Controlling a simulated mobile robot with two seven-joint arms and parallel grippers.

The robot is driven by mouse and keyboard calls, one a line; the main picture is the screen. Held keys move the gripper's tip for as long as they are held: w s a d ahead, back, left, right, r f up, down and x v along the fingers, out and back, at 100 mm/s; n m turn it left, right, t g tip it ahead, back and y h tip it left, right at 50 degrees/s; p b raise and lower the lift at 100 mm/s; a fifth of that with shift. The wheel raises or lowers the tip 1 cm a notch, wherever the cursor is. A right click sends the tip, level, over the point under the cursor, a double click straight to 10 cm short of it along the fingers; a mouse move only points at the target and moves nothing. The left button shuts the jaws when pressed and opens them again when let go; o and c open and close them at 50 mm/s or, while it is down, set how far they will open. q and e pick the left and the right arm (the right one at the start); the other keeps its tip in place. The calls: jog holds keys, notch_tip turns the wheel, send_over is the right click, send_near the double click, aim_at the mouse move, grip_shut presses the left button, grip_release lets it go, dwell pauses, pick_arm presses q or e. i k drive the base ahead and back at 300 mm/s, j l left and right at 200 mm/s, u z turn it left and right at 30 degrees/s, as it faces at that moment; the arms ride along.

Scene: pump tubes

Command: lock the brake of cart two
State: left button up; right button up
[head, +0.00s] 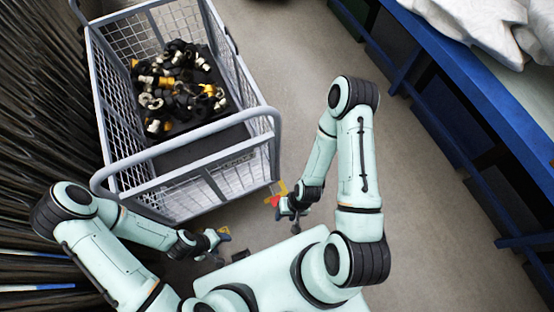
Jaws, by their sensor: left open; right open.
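A grey wire-mesh cart (192,160) with a rounded handle stands in front of me, left of the middle. No number is readable on it, so I cannot tell whether it is cart two. A small red piece (274,201) and a yellow piece (282,188) show low at its near right corner. They may belong to its brake; its locked state cannot be told. My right gripper (292,212) is open just right of the red piece; contact cannot be told. My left gripper (216,242) is open and low at the near side, by a small yellow piece (225,231).
The cart holds a dark tray with several black, yellow and metal fittings (172,90). Black hanging tubes (40,110) line the left side. A blue-framed table (480,85) with pale bundles (490,22) stands right. The floor (430,220) between is clear.

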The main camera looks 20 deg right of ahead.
aim_at(274, 200)
jog(key=k+l+z, duration=0.1)
jog(key=k+z, duration=0.15)
jog(key=k, duration=0.2)
jog(key=k+l+z, duration=0.2)
jog(key=k, duration=0.2)
